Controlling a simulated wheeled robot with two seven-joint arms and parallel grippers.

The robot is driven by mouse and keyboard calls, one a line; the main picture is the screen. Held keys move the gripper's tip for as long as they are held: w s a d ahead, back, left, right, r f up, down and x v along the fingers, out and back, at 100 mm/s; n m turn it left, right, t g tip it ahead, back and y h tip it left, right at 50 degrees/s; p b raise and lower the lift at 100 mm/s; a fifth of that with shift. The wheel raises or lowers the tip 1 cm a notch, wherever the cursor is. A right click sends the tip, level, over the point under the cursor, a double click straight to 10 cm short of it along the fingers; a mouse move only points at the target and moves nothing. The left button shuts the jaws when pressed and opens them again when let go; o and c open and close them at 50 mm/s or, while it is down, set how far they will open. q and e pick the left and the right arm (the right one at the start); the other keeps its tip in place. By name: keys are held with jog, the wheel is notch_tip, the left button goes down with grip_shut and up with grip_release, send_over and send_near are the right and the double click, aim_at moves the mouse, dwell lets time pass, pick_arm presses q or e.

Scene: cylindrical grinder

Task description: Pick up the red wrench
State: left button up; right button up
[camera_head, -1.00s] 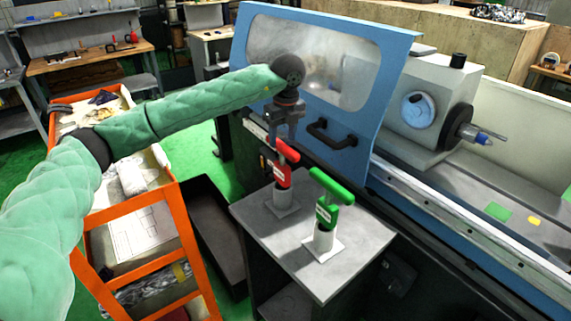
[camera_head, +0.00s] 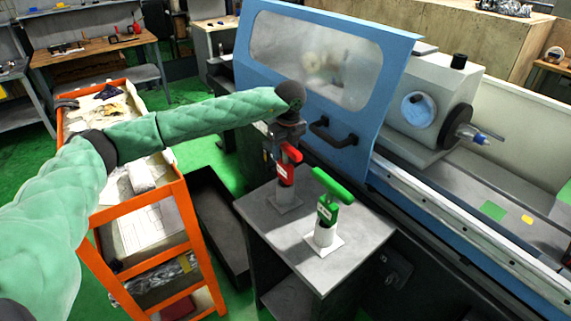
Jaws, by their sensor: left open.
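The red wrench (camera_head: 285,168) stands upright in a white round holder on the left part of the grey stand top. My left gripper (camera_head: 277,154) points down at the upper part of the red wrench. It is open, with its fingers close to the red handle and partly overlapping it in the picture. I cannot tell whether the fingers touch it. My right gripper is not in view.
A green wrench (camera_head: 328,200) stands in another white holder on the grey stand (camera_head: 282,238), right of the red one. The blue machine door (camera_head: 318,80) with a black handle (camera_head: 333,132) is close behind. An orange cart (camera_head: 186,212) stands left.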

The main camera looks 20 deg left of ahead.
pick_arm(q)
jog(key=shift+f, duration=0.2)
jog(key=shift+c, duration=0.2)
grip_shut()
jog(key=shift+r, duration=0.1)
